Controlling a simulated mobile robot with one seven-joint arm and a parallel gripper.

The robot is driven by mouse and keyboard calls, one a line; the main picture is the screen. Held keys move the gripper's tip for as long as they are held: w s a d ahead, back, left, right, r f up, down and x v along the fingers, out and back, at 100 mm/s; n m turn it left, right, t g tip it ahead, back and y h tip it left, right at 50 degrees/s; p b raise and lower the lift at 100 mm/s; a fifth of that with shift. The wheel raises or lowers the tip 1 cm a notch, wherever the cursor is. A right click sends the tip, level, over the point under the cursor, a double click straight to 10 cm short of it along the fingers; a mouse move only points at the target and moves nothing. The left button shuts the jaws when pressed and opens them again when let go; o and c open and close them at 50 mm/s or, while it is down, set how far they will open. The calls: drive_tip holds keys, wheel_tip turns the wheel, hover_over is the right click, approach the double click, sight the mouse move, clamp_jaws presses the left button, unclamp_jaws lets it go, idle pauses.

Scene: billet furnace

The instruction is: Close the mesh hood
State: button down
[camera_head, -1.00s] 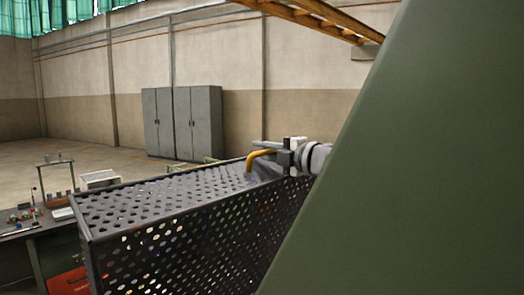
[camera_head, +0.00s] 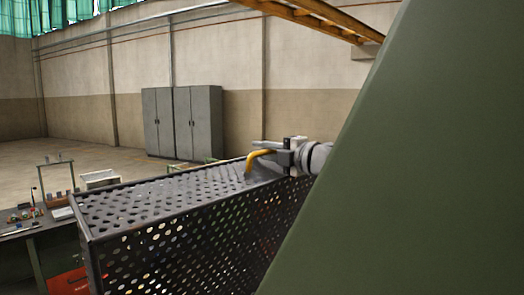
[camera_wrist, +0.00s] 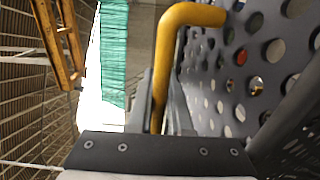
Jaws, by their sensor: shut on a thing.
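The mesh hood (camera_head: 150,205) is a dark perforated metal cover with a flat top and a long side panel. It fills the lower middle of the head view, and its holed panel (camera_wrist: 235,75) shows at the right of the wrist view. A bent yellow handle (camera_head: 258,156) stands at its far right top; it also crosses the wrist view (camera_wrist: 190,15). My gripper (camera_head: 271,152) is at this handle, with a finger on each side of the bar in the wrist view (camera_wrist: 160,108), shut on it. The hood's right end is hidden behind a green surface.
A large green slanted surface (camera_head: 420,170) blocks the right of the head view. A workbench (camera_head: 35,228) with small items and a red drawer (camera_head: 70,283) is at the left. Grey cabinets (camera_head: 183,122) stand by the far wall. Open floor lies beyond the bench.

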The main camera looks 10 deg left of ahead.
drive_tip(key=shift+a, duration=0.1)
idle(0.4)
drive_tip(key=shift+w+a, duration=0.1)
drive_tip(key=shift+a, duration=0.1)
drive_tip(key=a, duration=0.1)
drive_tip(key=w+a+p, duration=0.1)
drive_tip(key=a+h+p, duration=0.1)
drive_tip(key=shift+w+f+g, duration=0.25)
drive_tip(key=shift+w+g, duration=0.05)
drive_tip(key=shift+w, duration=0.05)
drive_tip(key=shift+w+a+f, duration=0.2)
drive_tip(key=shift+w+a, duration=0.05)
drive_tip(key=shift+a, duration=0.05)
drive_tip(key=shift+h, duration=0.3)
drive_tip(key=c, duration=1.1)
unclamp_jaws()
drive_tip(key=shift+c, duration=0.2)
drive_tip(key=shift+d, duration=0.1)
